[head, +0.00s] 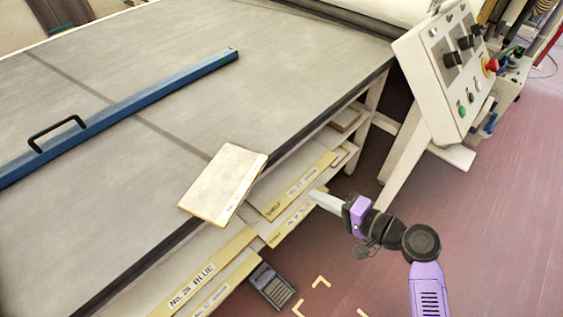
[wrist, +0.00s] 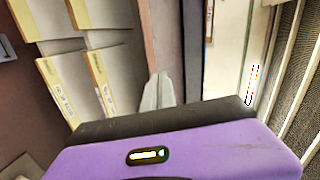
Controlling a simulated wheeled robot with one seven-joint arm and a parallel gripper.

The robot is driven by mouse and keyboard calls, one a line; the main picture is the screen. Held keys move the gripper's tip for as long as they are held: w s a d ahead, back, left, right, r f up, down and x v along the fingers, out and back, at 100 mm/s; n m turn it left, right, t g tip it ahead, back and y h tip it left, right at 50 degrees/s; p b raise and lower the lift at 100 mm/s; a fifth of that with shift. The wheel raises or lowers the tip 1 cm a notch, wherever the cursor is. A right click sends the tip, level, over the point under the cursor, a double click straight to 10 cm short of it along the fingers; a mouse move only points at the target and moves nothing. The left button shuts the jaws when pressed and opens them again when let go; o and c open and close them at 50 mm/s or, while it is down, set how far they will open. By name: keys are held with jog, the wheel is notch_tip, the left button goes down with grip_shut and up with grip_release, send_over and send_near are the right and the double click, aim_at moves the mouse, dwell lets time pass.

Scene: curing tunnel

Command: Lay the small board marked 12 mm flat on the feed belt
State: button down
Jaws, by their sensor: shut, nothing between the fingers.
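A small pale board (head: 224,183) lies at the near edge of the grey feed belt (head: 300,60) in the head view. Its lower corner sticks out past the belt's edge. It carries a small label that I cannot read, so I cannot confirm the 12 mm mark. My gripper (head: 317,196) is shut and empty, to the right of the board and apart from it, in front of the shelves under the belt. Its closed fingertips also show in the wrist view (wrist: 158,88).
A blue bar (head: 130,108) with a black handle lies across the belt. Shelves below hold several boards with yellow labelled edges (head: 200,270), also seen in the wrist view (wrist: 60,92). A control panel (head: 450,70) stands at the right.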

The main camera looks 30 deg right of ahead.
jog(key=w+d+r+n+t+y+b, duration=0.1)
jog(key=w+d+r+y, duration=0.3)
jog(key=r, duration=0.4)
jog(key=w+a+p, duration=0.2)
jog(key=w+a, duration=0.5)
jog(key=a, duration=0.2)
jog(key=shift+a+f, duration=0.15)
jog(key=shift+s+a, duration=0.3)
jog(key=shift+a, duration=0.6)
